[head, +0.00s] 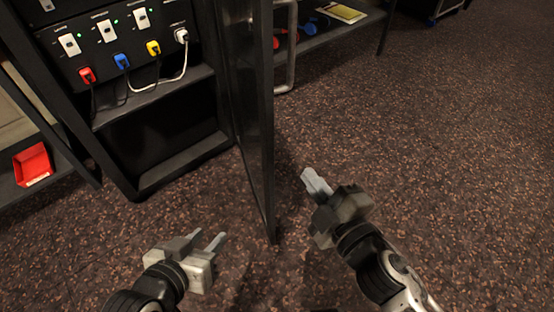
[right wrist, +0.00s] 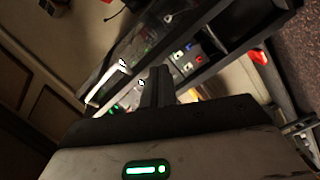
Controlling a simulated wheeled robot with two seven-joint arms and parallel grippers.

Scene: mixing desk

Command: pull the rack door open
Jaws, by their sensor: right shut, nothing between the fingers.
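The rack door (head: 247,110) stands swung out from the rack (head: 150,180), seen nearly edge-on in the head view. A pale bar handle (head: 292,60) shows to the right of its free edge. The rack's inside is exposed left of the door. My right gripper (head: 315,182) is shut and empty, right of the door and apart from the handle. Its closed fingers also show in the right wrist view (right wrist: 160,86), with the rack's plugs (right wrist: 186,50) beyond. My left gripper (head: 208,236) is open and empty, low and left of the door.
The rack panel holds switches and red, blue, yellow and white plugs (head: 182,36) with hanging cables. A red bin (head: 33,164) sits on a shelf at the left. A low shelf (head: 335,32) with small items is behind the door. The carpet (head: 440,130) at the right is clear.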

